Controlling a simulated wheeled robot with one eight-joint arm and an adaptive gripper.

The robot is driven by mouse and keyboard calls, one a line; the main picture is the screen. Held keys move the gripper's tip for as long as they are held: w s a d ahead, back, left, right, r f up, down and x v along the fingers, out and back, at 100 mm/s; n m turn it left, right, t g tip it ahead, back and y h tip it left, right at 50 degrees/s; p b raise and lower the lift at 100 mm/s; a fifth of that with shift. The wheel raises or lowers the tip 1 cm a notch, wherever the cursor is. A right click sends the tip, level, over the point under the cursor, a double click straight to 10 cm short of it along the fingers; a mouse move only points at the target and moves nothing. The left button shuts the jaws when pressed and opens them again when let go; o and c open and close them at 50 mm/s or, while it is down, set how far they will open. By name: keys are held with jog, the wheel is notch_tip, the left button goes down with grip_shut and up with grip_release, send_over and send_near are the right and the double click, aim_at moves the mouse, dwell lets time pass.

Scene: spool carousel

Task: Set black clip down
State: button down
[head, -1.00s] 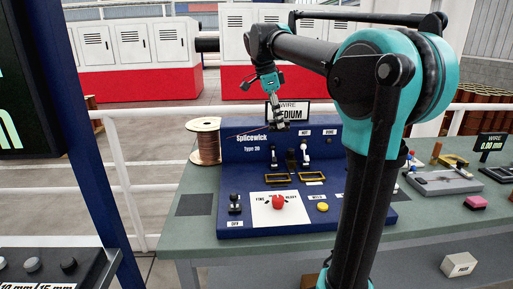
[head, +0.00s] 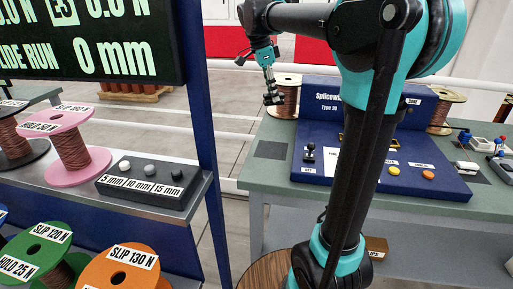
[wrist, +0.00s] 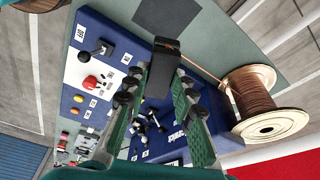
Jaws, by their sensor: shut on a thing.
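My gripper (head: 272,92) hangs at the end of my arm, above the left part of the green bench in the head view. In the wrist view its green-padded fingers (wrist: 155,90) are shut on the black clip (wrist: 162,72), a dark block with a small copper-coloured bit at its far end. The clip is held above the bench, pointing toward a dark rectangular mat (wrist: 168,14). That mat also lies bare on the bench's left end in the head view (head: 271,150). In the head view the clip cannot be told clearly from the fingertips.
The blue Splicewick machine (head: 312,130), with levers and buttons, stands right of the mat. A copper wire spool (wrist: 264,102) stands close to the gripper. A shelf at left holds a pink spool (head: 72,150) and a button box (head: 150,180). A blue post (head: 203,150) separates shelf and bench.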

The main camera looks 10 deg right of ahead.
notch_tip(320, 180, down, 19)
jog(key=shift+r, duration=0.2)
dwell(0.4)
jog(key=c, duration=1.3)
grip_release()
jog(key=shift+f, duration=0.15)
jog(key=shift+o, duration=0.2)
jog(key=v, duration=1.2)
jog(key=shift+s, duration=0.15)
